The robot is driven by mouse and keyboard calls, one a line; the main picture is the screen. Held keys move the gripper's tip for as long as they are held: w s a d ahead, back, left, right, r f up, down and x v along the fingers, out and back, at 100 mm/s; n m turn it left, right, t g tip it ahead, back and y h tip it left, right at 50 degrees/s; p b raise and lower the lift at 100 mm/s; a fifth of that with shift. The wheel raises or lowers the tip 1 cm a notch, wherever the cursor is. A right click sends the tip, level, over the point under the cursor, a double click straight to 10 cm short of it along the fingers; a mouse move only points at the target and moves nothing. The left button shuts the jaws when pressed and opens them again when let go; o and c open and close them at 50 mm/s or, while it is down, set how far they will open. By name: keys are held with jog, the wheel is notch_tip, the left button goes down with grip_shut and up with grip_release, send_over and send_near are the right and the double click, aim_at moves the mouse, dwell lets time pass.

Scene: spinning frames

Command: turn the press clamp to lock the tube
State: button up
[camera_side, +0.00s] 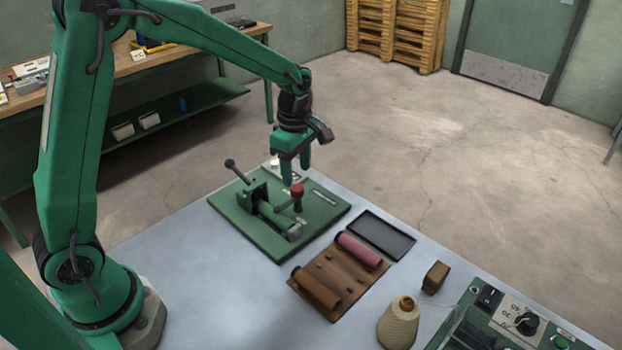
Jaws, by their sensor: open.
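A green fixture plate (252,233) lies on the pale table. On it a green tube (278,220) lies in a cradle, pointing toward the lower right. The press clamp (297,194) has a red knob and a short arm beside the tube's middle; whether it presses on the tube is not clear. A lever with a black ball end (237,171) rises from the left end of the fixture. My gripper (297,175) points down just above the red knob, its green fingers apart and nothing between them. One fingertip is close to the knob; I cannot tell whether they touch.
A brown board (325,278) with a pink tube and a brown tube lies at the right front, beside an empty dark tray (374,237). A brown block (436,277), a yarn cone (399,322) and a control panel (520,318) stand further right. The table's left part is clear.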

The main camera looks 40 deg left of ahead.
aim_at(295, 187)
jog(key=shift+r, duration=1.8)
jog(key=s+a+r+m+t, duration=0.1)
jog(key=s+r+m, duration=0.3)
jog(key=s+m, duration=0.6)
jog(key=s+a+r+m+t, duration=0.1)
jog(key=s+r+m+t, duration=0.3)
jog(key=s+m, duration=0.6)
jog(key=shift+s+a+r+t, duration=0.2)
jog(key=shift+s+r+t, duration=0.1)
jog(key=shift+s+r, duration=0.45)
